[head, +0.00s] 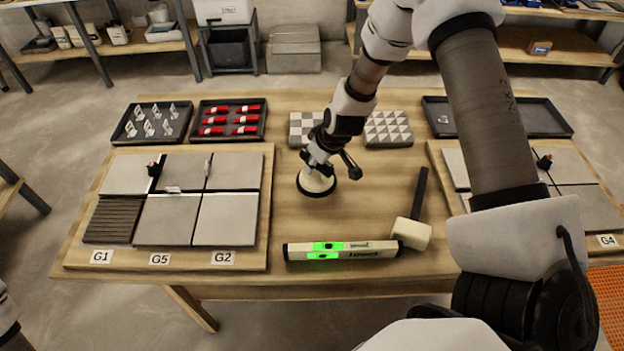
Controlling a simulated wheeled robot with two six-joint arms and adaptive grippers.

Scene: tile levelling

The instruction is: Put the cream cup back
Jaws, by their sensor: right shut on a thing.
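The cream cup (314,182), a suction cup with a dark rim, is in the middle of the table, right of the left tile board. It is upright, at or close to the table top; I cannot tell whether the rim touches the wood. My right gripper (325,168) reaches down from above and is shut on the cup's top, partly hiding it. My left gripper is not in view.
The left tile board (265,225) and right tile board (437,158) flank the cup. A level (342,250) and a mallet (411,232) lie in front. Patterned tiles (388,129) sit behind. Trays with clips (151,123) and red wedges (228,119) stand back left.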

